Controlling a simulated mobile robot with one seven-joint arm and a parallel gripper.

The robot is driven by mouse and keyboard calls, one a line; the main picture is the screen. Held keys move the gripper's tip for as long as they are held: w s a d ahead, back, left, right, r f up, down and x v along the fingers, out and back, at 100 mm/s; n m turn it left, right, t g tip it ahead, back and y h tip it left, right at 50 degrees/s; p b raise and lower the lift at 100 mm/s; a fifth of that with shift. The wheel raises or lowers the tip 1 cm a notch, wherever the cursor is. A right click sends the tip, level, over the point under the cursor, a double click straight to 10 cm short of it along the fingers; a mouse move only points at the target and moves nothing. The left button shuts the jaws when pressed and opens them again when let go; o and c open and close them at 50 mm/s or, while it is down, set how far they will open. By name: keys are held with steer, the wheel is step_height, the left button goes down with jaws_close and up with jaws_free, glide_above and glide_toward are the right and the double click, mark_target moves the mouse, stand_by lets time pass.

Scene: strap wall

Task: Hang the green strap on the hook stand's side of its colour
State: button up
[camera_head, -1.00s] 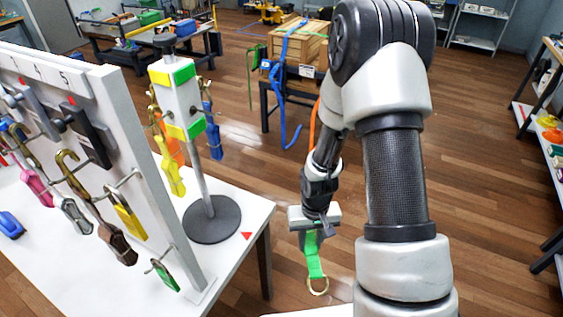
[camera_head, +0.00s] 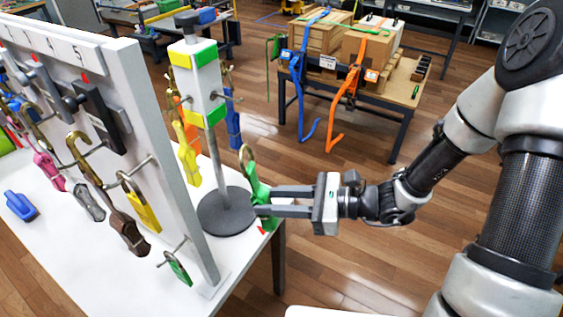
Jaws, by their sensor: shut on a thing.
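The green strap (camera_head: 257,186) has a brass ring at its top and stands upright in my gripper (camera_head: 262,201). My gripper is shut on the strap and reaches in from the right. The hook stand (camera_head: 206,139) has a white square post with yellow and green patches, a thin pole and a round dark base. Its green patches (camera_head: 215,117) are on the side facing right and front. The strap is just right of the pole and below the head, apart from the hooks as far as I can tell. A yellow strap (camera_head: 186,150) hangs on its left side and a blue strap (camera_head: 232,120) behind right.
A white pegboard wall (camera_head: 163,130) with hanging straps and clips stands left on the white table (camera_head: 95,275). A blue clip (camera_head: 20,205) lies on the table. A bench (camera_head: 390,115) with wooden crates and straps stands behind. Open floor lies to the right.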

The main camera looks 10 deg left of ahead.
steer(key=w+d+r+m+t+y, duration=0.1)
steer(key=w+r+m+t, duration=0.3)
steer(key=w+r+t, duration=0.25)
steer(key=w+a+f+b, duration=0.2)
steer(key=w+a+b, duration=0.1)
steer(key=a, duration=0.6)
steer(key=shift+w+f+b, duration=0.2)
steer(key=shift+w+b, duration=0.15)
stand_by(0.4)
steer(key=shift+g, duration=0.25)
stand_by(0.4)
steer(key=o, duration=1.2)
steer(key=shift+d, duration=0.15)
